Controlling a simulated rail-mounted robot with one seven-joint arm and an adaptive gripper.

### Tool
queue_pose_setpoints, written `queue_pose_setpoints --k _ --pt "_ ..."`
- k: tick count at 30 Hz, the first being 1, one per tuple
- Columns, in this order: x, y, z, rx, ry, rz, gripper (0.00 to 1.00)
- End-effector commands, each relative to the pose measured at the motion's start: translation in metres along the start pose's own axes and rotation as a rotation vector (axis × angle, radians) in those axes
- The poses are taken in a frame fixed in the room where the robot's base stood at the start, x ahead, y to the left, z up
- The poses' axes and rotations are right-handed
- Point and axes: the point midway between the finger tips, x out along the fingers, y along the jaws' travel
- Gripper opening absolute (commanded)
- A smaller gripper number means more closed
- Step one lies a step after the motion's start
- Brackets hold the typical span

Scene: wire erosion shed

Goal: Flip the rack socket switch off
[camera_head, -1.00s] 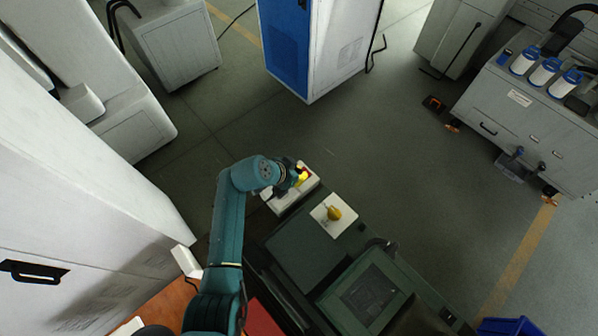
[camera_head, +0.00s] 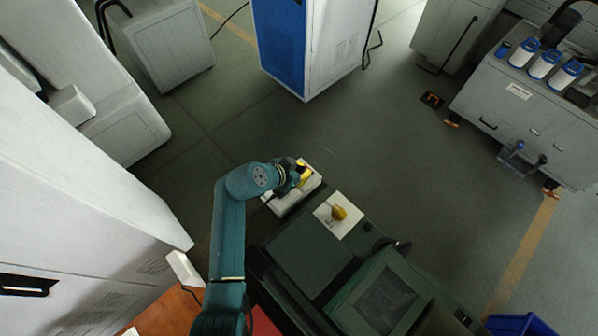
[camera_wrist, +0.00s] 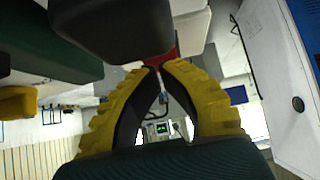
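No part is clearly readable as the rack socket switch. My gripper (camera_head: 303,174), with yellow fingers, is over the far end of a white box (camera_head: 287,206) at the edge of the green machine in the head view; I cannot tell whether it touches. In the wrist view the yellow fingertips of my gripper (camera_wrist: 162,66) nearly meet, with only a narrow gap and nothing visibly held. A small red part (camera_wrist: 168,52) shows just beyond the tips, partly hidden by a dark rounded block (camera_wrist: 115,25). I cannot tell whether the red part is the switch.
A white square plate (camera_head: 325,222) with a yellow knob (camera_head: 338,212) lies beside the box on the green machine (camera_head: 310,262). A small white block (camera_head: 183,268) with a cable is at lower left. A blue and white cabinet (camera_head: 325,45) stands beyond open floor.

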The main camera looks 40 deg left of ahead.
Motion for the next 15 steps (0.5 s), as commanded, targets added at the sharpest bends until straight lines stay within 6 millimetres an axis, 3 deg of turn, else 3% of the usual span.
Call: queue_pose_setpoints --k 11,15 --pt "0.001 0.000 -0.005 0.000 0.000 0.000 0.00" --pt "-0.009 0.000 -0.015 0.002 0.001 0.000 0.00"
